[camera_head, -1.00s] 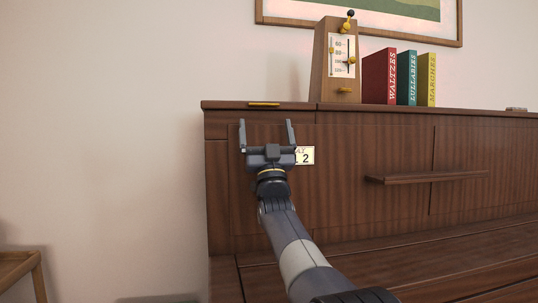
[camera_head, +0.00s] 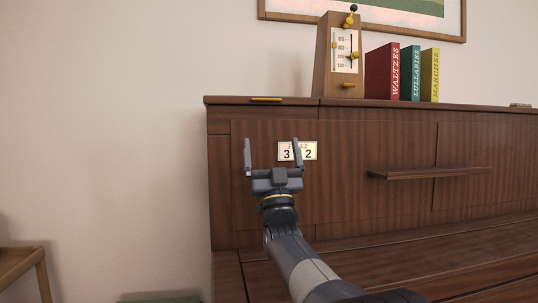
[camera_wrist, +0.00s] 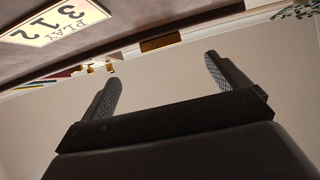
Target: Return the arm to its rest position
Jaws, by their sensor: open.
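My gripper (camera_head: 272,157) is open, with nothing between its two fingers. In the head view it stands in front of the left part of the brown wooden cabinet (camera_head: 350,225), fingers pointing up, below the top edge. My arm reaches up to it from the lower right. A small card (camera_head: 310,151) reading "PLAY 3 2", with its middle partly hidden by my right finger, is on the cabinet front. In the wrist view my gripper (camera_wrist: 165,75) is also open and empty, and the card (camera_wrist: 55,22) shows upside down, reading "PLAY 312".
A metronome (camera_head: 337,75) and the red (camera_head: 383,72), teal (camera_head: 410,72) and yellow (camera_head: 430,75) books stand on the cabinet top. A ledge (camera_head: 430,173) juts from the front at right. A wooden stool or table (camera_head: 22,262) is at lower left. The wall at left is bare.

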